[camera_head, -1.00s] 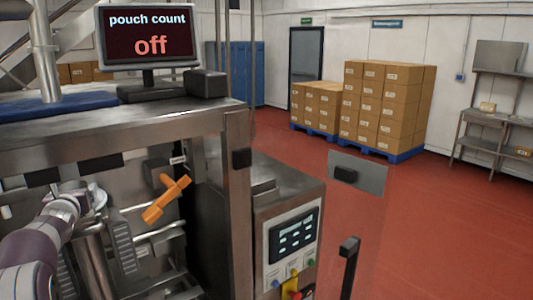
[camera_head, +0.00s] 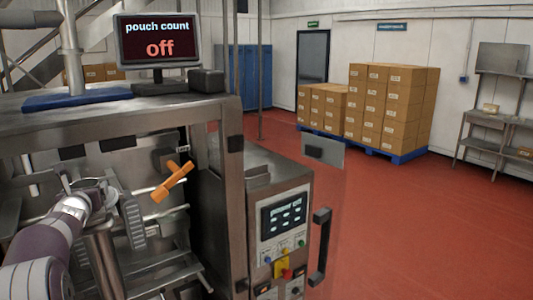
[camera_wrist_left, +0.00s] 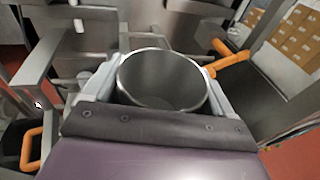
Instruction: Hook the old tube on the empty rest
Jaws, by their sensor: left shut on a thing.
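The old tube is a shiny metal cylinder with an open round top. It fills the middle of the left wrist view, where the tube's inner wall (camera_wrist_left: 160,78) shows between the fingers. My left gripper (camera_wrist_left: 155,90) is shut on the tube near its rim. In the head view, my left gripper (camera_head: 97,200) is inside the machine's open front, and the tube (camera_head: 104,262) hangs roughly upright below it. The tube's lower end is out of view. I cannot make out the empty rest with certainty. My right gripper is not in view.
An orange handle (camera_head: 172,182) sticks out just right of the tube, and a grey ribbed part (camera_head: 134,222) is close beside it. The machine's steel post (camera_head: 233,200) and control panel (camera_head: 284,225) stand further right. Red floor (camera_head: 420,230) beyond is clear.

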